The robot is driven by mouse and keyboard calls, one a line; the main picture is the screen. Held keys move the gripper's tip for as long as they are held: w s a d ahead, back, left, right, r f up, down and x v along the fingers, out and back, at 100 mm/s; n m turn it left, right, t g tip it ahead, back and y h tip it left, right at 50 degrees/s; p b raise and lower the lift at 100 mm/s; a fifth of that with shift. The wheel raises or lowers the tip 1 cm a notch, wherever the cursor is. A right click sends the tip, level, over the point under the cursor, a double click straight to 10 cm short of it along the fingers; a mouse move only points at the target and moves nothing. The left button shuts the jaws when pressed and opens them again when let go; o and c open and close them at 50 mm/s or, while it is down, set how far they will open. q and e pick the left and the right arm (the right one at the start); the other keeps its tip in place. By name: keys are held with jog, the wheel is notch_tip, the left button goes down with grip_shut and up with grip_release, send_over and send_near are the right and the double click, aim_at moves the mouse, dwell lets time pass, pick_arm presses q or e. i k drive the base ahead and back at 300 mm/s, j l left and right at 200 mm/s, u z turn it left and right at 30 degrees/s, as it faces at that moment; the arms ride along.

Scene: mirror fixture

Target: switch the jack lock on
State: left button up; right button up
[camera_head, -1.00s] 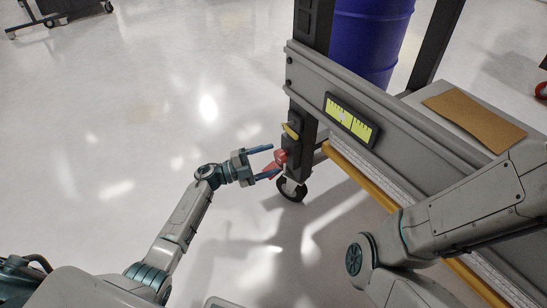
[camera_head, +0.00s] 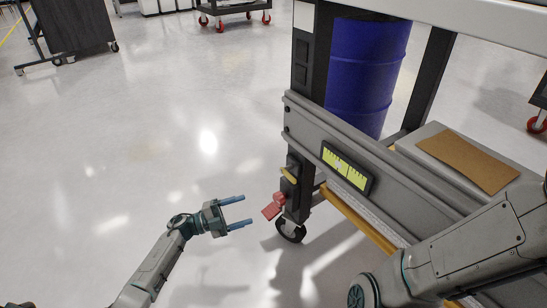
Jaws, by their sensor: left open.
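The jack lock appears to be the red lever (camera_head: 274,206) low on the dark corner post of the grey fixture (camera_head: 390,182), just above a black caster wheel (camera_head: 291,230). A small yellow handle (camera_head: 289,175) sits on the post above the red lever. My left gripper (camera_head: 243,211) is open and empty, with its two blue fingers pointing right toward the red lever. A small gap separates the fingertips from the lever. My right arm crosses the lower right, and its gripper is out of the picture.
A blue barrel (camera_head: 366,75) stands behind the fixture's rail. A yellow-green gauge (camera_head: 346,167) is on the rail, and a brown board (camera_head: 468,160) lies on the fixture at the right. Dark carts stand far back. The floor at the left is clear.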

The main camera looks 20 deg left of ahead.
aim_at(285, 170)
jog(key=k+j, duration=0.15)
jog(key=j, duration=0.15)
jog(key=k+j, duration=0.1)
jog(key=j, duration=0.25)
jog(key=k+j, duration=0.15)
jog(key=j, duration=0.15)
jog(key=k+j, duration=0.1)
jog(key=j, duration=0.25)
